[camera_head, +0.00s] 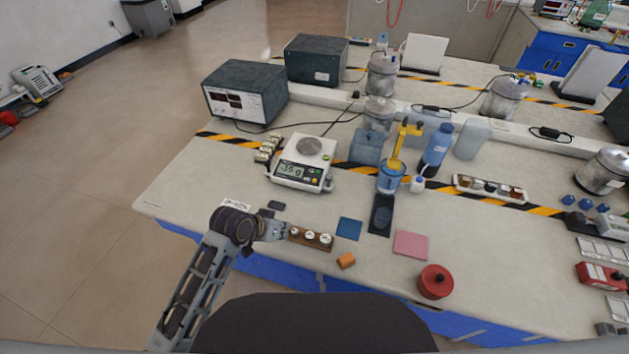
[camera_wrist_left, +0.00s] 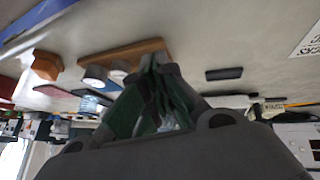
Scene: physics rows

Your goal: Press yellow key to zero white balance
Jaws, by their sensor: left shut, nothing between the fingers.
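The white balance (camera_head: 301,176) stands on the bench in the head view, with a round grey item (camera_head: 310,146) on top and a lit display (camera_head: 297,172). My left gripper (camera_head: 279,231) is shut and empty, low over the bench in front of the balance, beside the left end of a wooden weight block. Its closed fingers (camera_wrist_left: 160,68) also show in the left wrist view. My right gripper is out of view.
The wooden block (camera_head: 326,244) holds several white-topped weights. A blue pad (camera_head: 349,228), orange block (camera_head: 346,261), pink pad (camera_head: 411,244) and red round container (camera_head: 435,281) lie to the right. A blue beaker (camera_head: 390,179) stands right of the balance.

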